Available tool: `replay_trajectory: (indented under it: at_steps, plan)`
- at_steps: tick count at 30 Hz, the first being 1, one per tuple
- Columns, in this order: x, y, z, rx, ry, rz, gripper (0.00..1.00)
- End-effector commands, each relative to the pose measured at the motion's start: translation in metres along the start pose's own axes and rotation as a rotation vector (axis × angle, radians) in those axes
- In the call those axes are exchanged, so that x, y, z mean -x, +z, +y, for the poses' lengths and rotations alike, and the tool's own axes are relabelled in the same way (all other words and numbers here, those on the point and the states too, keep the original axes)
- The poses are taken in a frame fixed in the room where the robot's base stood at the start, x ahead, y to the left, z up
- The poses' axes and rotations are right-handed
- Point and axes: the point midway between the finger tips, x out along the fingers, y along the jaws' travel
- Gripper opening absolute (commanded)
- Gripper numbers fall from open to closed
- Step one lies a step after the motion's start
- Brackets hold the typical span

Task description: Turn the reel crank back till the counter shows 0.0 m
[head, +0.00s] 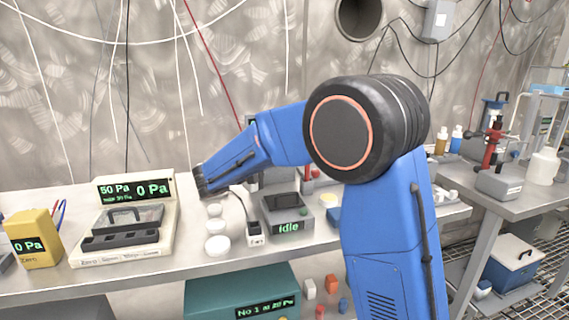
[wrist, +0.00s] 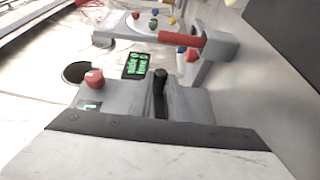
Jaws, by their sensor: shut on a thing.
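In the wrist view my gripper (wrist: 158,100) reaches up from the bottom edge, its grey jaws on either side of a slim black upright handle (wrist: 160,84). The jaws look shut on this handle, which I take to be the reel crank's. A small dark display (wrist: 136,65) with green text lies just beyond; its figures are too blurred to read. A red knob (wrist: 95,78) stands left of the handle. In the head view my blue arm ends in a dark wrist (head: 203,181) above the bench; the reel and crank cannot be made out there.
In the wrist view a red bar (wrist: 182,38) and several coloured knobs lie beyond. In the head view a grey unit reading Idle (head: 287,213), white round pots (head: 217,245), a beige case (head: 125,248) and a yellow meter (head: 33,240) crowd the bench (head: 185,272).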

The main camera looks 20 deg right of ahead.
Motion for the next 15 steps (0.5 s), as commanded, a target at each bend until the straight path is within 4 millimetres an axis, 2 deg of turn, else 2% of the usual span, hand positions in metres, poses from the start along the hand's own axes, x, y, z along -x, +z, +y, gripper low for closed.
replay_trajectory:
  at_steps: [6,15]
  plan:
    - [0.001,-0.0001,0.0022,0.041,0.095,-0.001,0.0]
    - [0.0015,-0.0002,0.0037,0.062,0.146,-0.001,0.0]
